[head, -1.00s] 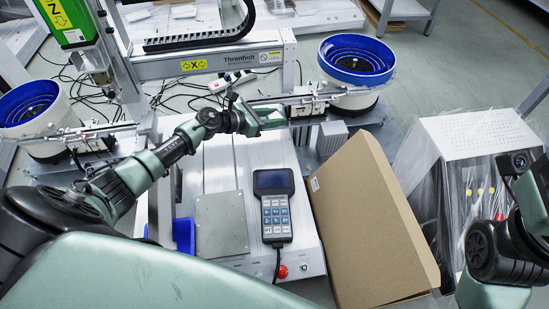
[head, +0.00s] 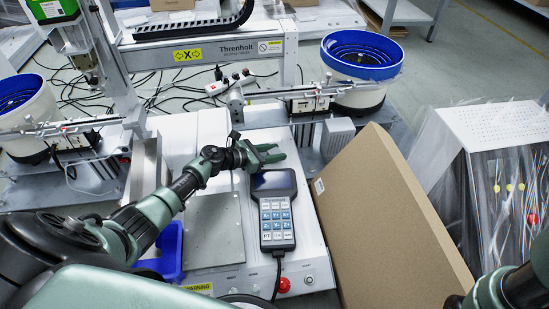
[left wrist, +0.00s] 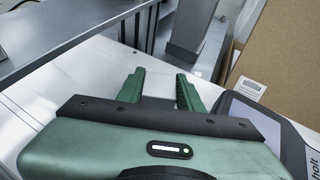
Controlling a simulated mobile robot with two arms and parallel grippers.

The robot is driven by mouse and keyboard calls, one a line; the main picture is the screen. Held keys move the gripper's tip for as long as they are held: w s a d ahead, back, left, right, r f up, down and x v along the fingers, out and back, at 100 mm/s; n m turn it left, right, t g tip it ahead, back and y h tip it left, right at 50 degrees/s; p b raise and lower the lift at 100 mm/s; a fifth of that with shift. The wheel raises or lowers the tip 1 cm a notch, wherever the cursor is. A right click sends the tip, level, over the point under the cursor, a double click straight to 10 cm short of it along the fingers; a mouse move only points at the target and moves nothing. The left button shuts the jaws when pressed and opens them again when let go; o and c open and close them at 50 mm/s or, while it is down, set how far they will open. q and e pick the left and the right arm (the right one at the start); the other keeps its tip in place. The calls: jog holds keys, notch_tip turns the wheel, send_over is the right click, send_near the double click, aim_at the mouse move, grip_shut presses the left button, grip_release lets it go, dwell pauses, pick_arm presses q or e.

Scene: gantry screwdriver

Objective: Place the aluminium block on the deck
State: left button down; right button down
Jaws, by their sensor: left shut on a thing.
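My left gripper (head: 268,155) is over the back part of the pale deck (head: 205,128), just behind the pendant. Its green fingers are a little apart and shut on the aluminium block, which hardly stands out against the pale deck. In the left wrist view the two fingers (left wrist: 159,90) point away over the deck, and the block's outline between them is not clear. I cannot tell whether the block touches the deck. My right gripper is out of view; only part of my right arm shows at lower right.
A pendant (head: 273,210) and a flat grey plate (head: 213,230) lie in front of the gripper. A cardboard box (head: 390,220) leans at right. Blue-rimmed bowl feeders (head: 360,58) stand behind and at left. A grey finned block (head: 337,136) stands by the right feeder. The gantry beam (head: 205,52) spans the back.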

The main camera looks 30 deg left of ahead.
pick_arm(q)
jog(key=shift+f, duration=0.1)
jog(key=shift+f, duration=0.3)
jog(key=c, duration=0.9)
grip_release()
jog(key=shift+r, duration=0.1)
